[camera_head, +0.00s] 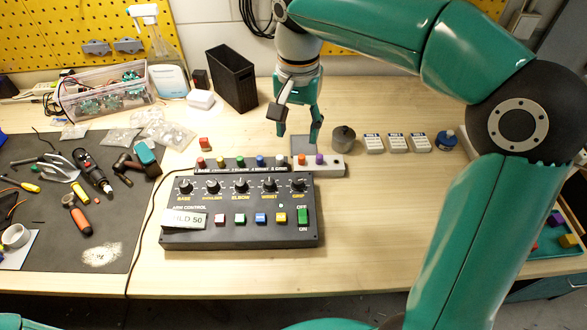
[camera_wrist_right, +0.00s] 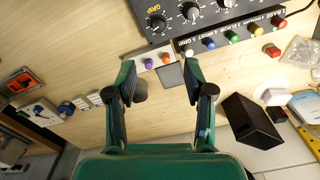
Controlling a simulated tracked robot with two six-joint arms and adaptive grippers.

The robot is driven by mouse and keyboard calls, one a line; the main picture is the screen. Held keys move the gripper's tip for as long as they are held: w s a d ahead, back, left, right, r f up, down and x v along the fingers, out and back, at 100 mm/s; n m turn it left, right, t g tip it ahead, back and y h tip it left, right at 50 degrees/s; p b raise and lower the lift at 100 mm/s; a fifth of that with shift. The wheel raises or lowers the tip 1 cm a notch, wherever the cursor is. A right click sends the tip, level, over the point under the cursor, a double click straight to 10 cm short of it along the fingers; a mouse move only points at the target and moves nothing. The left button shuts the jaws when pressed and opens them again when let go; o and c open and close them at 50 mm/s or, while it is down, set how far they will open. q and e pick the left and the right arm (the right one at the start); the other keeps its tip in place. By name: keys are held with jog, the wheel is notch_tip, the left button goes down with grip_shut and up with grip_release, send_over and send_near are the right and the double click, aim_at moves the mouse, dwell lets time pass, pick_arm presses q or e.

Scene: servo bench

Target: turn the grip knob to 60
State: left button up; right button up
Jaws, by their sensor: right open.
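The black arm control box (camera_head: 240,236) lies on the bench with a row of several black knobs along its far side. The grip knob (camera_head: 298,185) is the rightmost one in the head view and also shows near the top of the right wrist view (camera_wrist_right: 156,22). Its exact pointer setting is too small to read. My right gripper (camera_head: 298,136) is open and empty, fingers pointing down, beyond the box and apart from the knob. My left gripper is not in view.
A strip of coloured buttons (camera_head: 240,163) runs behind the knobs, with a light block bearing orange and purple buttons (camera_head: 329,166) at its right. A "50" card (camera_head: 187,220) lies on the box. A grey cylinder (camera_head: 343,139) and a black bin (camera_head: 232,78) stand near the gripper.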

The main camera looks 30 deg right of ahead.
aim_at(299, 181)
notch_tip(299, 181, down, 16)
jog(key=shift+s+r+p, duration=0.1)
jog(key=shift+s+p, duration=0.05)
jog(key=shift+p, duration=0.15)
grip_shut()
jog(key=shift+d, duration=0.25)
jog(key=shift+a, duration=0.15)
